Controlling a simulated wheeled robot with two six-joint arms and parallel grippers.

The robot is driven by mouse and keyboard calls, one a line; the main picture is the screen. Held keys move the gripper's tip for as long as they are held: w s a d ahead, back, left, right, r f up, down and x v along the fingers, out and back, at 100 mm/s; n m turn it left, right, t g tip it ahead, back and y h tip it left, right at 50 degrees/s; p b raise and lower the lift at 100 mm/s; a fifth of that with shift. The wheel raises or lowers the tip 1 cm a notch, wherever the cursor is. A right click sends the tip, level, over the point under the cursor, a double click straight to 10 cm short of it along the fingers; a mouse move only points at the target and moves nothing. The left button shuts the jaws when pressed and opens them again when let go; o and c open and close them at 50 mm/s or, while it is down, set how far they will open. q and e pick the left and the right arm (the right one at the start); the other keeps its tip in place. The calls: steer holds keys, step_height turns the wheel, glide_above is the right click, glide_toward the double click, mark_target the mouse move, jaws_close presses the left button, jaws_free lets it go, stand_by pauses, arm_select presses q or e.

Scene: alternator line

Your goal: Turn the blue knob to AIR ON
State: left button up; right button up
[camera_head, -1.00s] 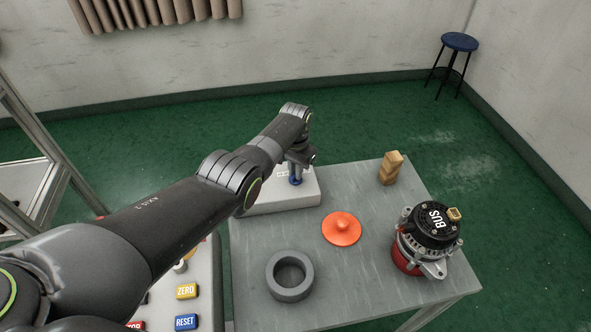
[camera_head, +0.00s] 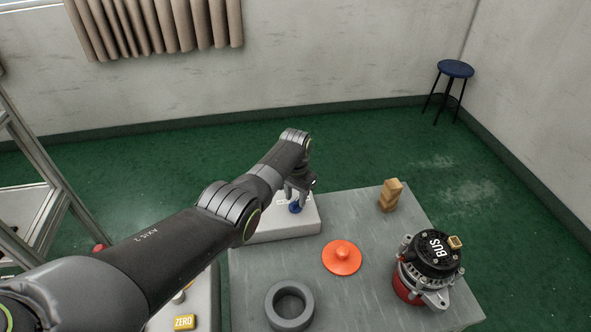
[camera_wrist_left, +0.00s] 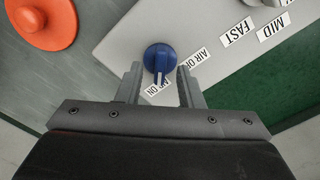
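The blue knob (camera_head: 295,207) sits on a light grey box (camera_head: 270,232) at the back left of the table. In the left wrist view the knob (camera_wrist_left: 160,58) has a white pointer line facing down the picture, towards a partly hidden label ending in "ON" (camera_wrist_left: 157,89). The AIR ON label (camera_wrist_left: 196,65) lies to the knob's right. My left gripper (camera_head: 299,190) is just above the knob. In the left wrist view its two fingers (camera_wrist_left: 159,72) are apart, with the knob in line with the gap between them; contact is not visible. My right gripper is out of view.
An orange lidded disc (camera_head: 342,257), a dark grey ring (camera_head: 289,304), stacked wooden blocks (camera_head: 390,195) and an alternator (camera_head: 428,262) stand on the grey table (camera_head: 365,300). FAST (camera_wrist_left: 237,33) and MID (camera_wrist_left: 272,26) labels are on the box. A ZERO button (camera_head: 184,322) is at lower left.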

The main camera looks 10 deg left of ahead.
arm_select(q)
step_height(320, 180, up, 8)
steer(key=shift+f+p, duration=0.25)
steer(key=shift+p, duration=0.2)
step_height(320, 180, up, 9)
steer(key=b, duration=0.2)
glide_above(295, 202)
steer(key=shift+w, duration=0.1)
